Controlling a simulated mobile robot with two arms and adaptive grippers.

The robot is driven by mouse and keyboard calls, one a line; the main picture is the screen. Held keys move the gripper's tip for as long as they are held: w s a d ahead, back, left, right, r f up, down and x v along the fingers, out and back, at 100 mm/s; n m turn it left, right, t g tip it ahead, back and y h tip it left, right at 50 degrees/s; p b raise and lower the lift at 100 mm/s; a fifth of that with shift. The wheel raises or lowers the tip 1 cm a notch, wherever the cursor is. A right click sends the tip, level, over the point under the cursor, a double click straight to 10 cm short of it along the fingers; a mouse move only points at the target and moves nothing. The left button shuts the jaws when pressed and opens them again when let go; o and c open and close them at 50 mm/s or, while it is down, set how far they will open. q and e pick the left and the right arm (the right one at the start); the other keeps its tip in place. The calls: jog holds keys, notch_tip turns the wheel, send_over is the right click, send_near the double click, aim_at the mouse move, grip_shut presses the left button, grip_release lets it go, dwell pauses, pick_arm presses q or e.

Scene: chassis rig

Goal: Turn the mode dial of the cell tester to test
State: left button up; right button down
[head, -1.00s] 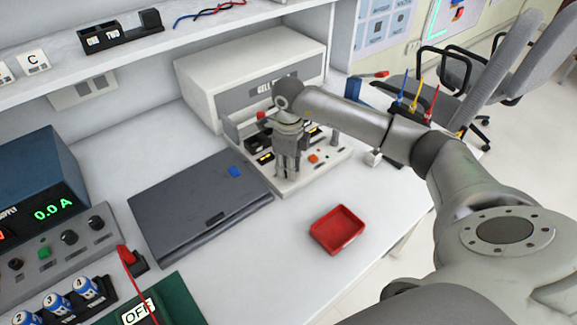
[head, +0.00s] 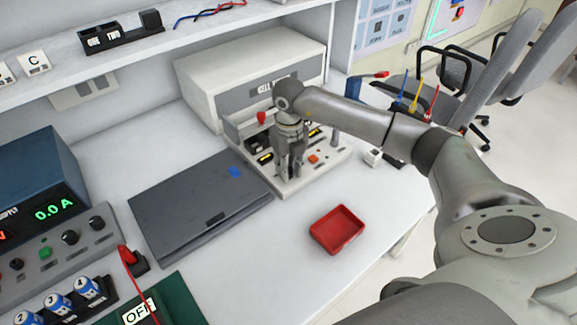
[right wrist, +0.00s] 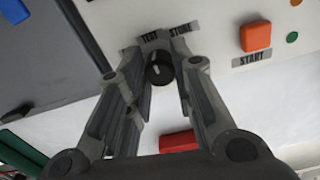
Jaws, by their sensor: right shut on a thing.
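The cell tester (head: 215,85) is a white box with a grey label strip, at the back middle of the bench in the head view. Its low front panel (head: 318,172) carries slots and an orange START button (head: 313,159). My right gripper (head: 288,174) points down at the panel. In the right wrist view my right gripper (right wrist: 160,68) has its fingers on both sides of the black mode dial (right wrist: 160,73) and is shut on it. TEST and STORE labels show just beyond the dial. Its pointer direction is hard to tell. In the head view the gripper hides the dial. My left gripper is not in view.
A dark closed laptop-like slab (head: 195,215) lies left of the tester. A red tray (head: 337,230) stands in front, with clear bench around it. A blue power supply (head: 40,190) and a rack of blue cells (head: 60,303) are at the left. A shelf (head: 150,45) runs above.

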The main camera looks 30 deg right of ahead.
aim_at(289, 169)
dwell(0.5)
jog(key=c, duration=1.2)
grip_release()
notch_tip(289, 169, up, 12)
jog(key=shift+d, duration=0.1)
